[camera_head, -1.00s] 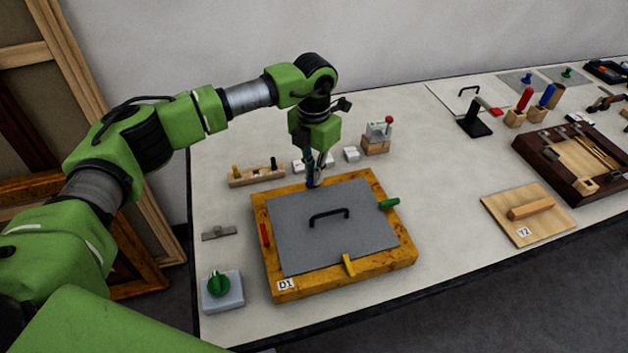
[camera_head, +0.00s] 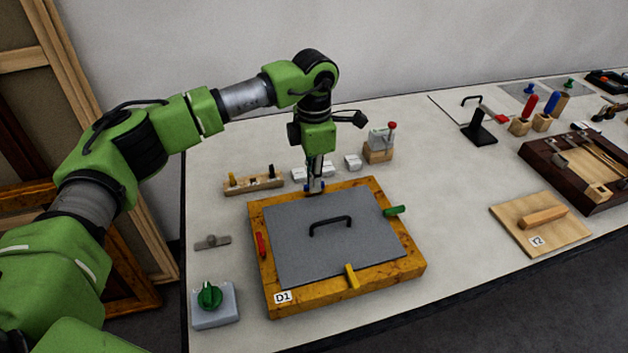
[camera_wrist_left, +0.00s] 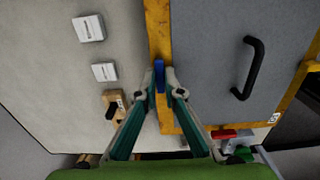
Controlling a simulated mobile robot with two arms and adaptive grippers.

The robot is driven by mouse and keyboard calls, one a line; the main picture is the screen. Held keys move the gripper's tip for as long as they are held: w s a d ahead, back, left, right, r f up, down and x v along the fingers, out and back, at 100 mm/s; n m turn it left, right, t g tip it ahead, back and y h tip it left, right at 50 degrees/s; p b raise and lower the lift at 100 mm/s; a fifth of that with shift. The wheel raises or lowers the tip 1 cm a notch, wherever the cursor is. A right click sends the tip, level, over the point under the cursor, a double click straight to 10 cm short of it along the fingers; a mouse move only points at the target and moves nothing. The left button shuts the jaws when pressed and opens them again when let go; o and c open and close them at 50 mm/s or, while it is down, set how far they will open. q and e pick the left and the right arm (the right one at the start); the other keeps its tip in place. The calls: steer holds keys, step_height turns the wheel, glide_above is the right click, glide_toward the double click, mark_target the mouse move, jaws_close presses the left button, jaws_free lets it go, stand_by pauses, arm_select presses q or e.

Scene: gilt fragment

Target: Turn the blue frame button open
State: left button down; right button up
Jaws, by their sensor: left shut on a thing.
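The wooden frame D1 (camera_head: 340,294) lies on the table with a grey panel (camera_head: 290,250) that has a black handle. The blue frame button (camera_wrist_left: 159,76) sits on the frame's far rail and appears roughly lengthwise along that rail in the wrist view. My left gripper (camera_head: 315,186) points down at the far rail and is shut on the blue button, one finger on each side. The fingertips hide part of it. The red button (camera_head: 261,245) lies along the left rail. The green button (camera_head: 394,210) and yellow button (camera_head: 351,276) lie across their rails. My right gripper is not in view.
A wooden block with pegs (camera_head: 253,184), small white blocks (camera_head: 353,162) and a wooden block with a red-knobbed piece (camera_head: 378,152) stand behind the frame. A green knob on a grey box (camera_head: 214,305) is at the front left. Board Y2 (camera_head: 540,226) lies to the right.

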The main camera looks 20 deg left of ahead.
arm_select(q)
steer(key=shift+w+r, duration=0.1)
steer(key=c, duration=2.2)
jaws_free()
steer(key=shift+o, duration=0.2)
step_height(320, 180, up, 12)
